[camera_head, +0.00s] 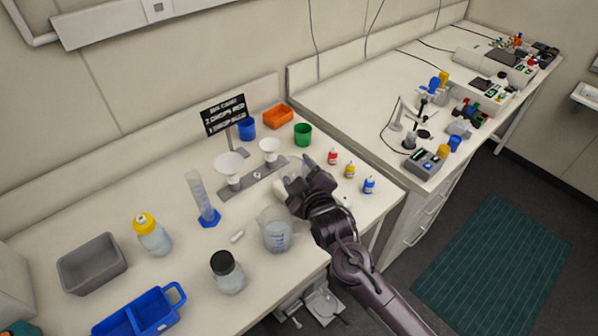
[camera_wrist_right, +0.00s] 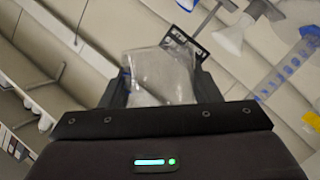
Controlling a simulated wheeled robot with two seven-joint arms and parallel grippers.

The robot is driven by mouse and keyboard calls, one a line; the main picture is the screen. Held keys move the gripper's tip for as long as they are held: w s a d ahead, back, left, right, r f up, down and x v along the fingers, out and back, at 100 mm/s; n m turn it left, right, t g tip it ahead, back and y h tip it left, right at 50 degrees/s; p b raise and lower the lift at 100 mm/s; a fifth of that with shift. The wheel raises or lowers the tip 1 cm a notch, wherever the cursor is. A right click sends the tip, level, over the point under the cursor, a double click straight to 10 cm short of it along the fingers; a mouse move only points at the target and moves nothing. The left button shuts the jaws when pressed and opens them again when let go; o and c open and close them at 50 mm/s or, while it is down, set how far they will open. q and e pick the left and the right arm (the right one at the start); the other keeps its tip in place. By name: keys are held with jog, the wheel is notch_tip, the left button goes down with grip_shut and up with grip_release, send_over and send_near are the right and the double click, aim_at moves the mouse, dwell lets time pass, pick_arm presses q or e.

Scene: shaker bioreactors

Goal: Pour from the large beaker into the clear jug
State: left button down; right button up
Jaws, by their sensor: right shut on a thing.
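The clear jug (camera_head: 275,231) stands upright on the table, left of and nearer than the gripper, with bluish markings and some contents low down. The held vessel is apart from the jug. My left gripper is not in view.
A measuring cylinder (camera_head: 203,199) stands left of the jug and a black-capped jar (camera_head: 227,272) at its front left. Small dropper bottles (camera_head: 350,170) stand to the right. A small white piece (camera_head: 237,237) lies beside the jug.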

jog(key=shift+w+d+f+m+g+y, duration=0.15)
jog(key=shift+w+d+f+m+g, duration=0.2)
jog(key=shift+f, duration=0.35)
jog(key=shift+w+d+f+m+g+y, duration=0.15)
jog(key=shift+d+f+m, duration=0.25)
jog(key=shift+f, duration=0.3)
jog(key=shift+f+m+g+y, duration=0.5)
jog(key=shift+f+m, duration=0.4)
jog(key=shift+m, duration=0.25)
jog(key=shift+f+m+g+y, duration=0.4)
jog(key=shift+f+m+g, duration=0.2)
jog(key=shift+f+m, duration=0.4)
jog(key=shift+r, duration=0.15)
jog(key=s+d+m+t+h+b, duration=0.1)
jog(key=s+d+m+h+b, duration=0.4)
jog(key=s+d+b, duration=0.7)
jog(key=shift+s+d+m+t+h+b, duration=0.35)
jog(key=shift+d+h+b, duration=0.4)
jog(key=shift+b, duration=0.5)
